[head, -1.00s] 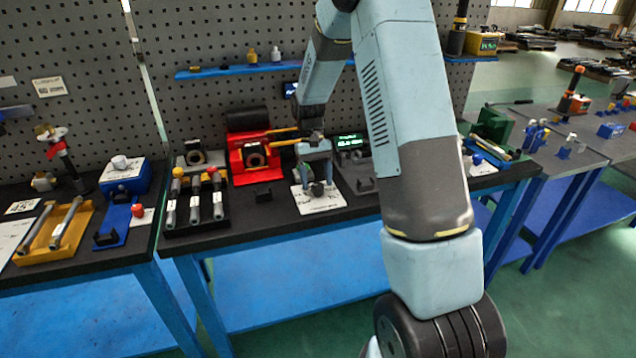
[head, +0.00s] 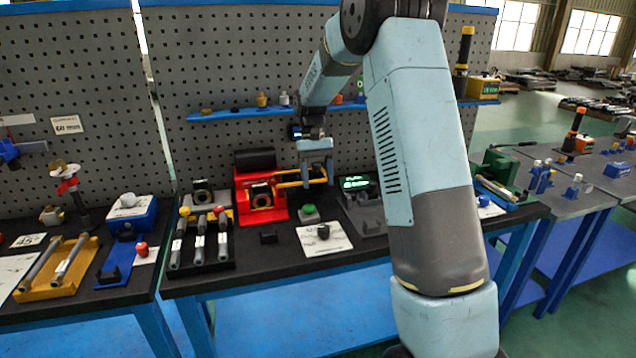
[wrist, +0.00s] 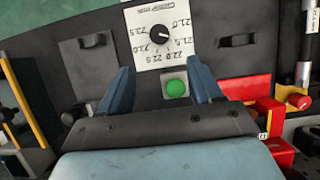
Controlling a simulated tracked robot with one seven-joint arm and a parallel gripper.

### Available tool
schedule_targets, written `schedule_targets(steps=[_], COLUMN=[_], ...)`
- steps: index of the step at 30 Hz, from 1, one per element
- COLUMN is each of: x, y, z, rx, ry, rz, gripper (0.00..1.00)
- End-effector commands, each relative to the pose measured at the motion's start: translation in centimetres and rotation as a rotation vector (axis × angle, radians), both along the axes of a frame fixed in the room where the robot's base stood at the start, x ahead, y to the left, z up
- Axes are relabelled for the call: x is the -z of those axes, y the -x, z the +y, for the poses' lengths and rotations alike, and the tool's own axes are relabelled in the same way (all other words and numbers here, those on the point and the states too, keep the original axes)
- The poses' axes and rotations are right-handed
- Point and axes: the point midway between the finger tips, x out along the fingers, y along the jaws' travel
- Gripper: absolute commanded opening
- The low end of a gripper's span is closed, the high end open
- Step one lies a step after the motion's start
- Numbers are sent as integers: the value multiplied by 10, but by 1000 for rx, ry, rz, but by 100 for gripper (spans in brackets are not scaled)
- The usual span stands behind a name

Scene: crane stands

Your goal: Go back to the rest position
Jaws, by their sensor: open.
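My gripper (head: 316,183) is open and empty in the head view, raised above the bench in front of the pegboard. Its two blue-grey fingers also show apart in the wrist view (wrist: 160,88). Below it stand a green button (head: 309,212) on a grey base and a white dial card (head: 338,238) with a black knob. In the wrist view the green button (wrist: 176,88) appears between the fingers, with the dial card (wrist: 152,45) beyond it. The fingers look clear of both.
A red device (head: 262,200) with yellow bars stands just left of my gripper. A rack of grey rods (head: 200,245) is further left. A grey unit with a green display (head: 356,183) is on the right. A blue shelf (head: 240,115) runs along the pegboard behind.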

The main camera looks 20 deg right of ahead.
Motion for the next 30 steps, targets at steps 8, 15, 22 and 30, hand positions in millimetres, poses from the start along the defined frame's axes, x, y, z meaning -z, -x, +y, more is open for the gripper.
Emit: schedule_targets(steps=[8, 15, 22, 30], x=[-6, -50, -92, -129], y=[4, 37, 82, 140], z=[0, -1, -2, -4], rx=[0, -1, -2, -2], ry=[0, 3, 5, 7], rz=[-12, -113, -235, -377], gripper=[65, 65, 65, 65])
